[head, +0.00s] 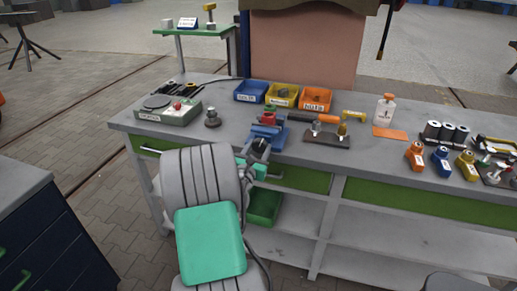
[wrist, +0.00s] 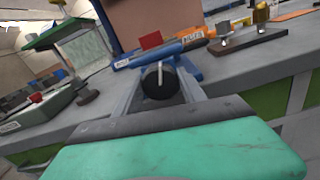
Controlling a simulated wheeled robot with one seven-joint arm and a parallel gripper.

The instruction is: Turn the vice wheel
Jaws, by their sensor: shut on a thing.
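The blue vice (head: 267,130) is mounted at the front edge of the grey workbench. It also shows in the wrist view (wrist: 190,45), behind my fingers. The vice wheel appears in the wrist view as a dark round piece (wrist: 158,84) with a pale streak, facing me. My gripper (head: 258,150) is at the front of the vice, with its two grey fingers on either side of the wheel. In the wrist view my gripper (wrist: 160,76) is shut on the wheel. In the head view my own arm and hand hide most of the wheel.
A red block (head: 269,115) sits at the vice. Blue, yellow and orange bins (head: 316,99) stand behind it. A tool holder (head: 322,137) stands close to the right, and a green-grey device (head: 168,112) to the left. A green crate (head: 264,207) is on the shelf below.

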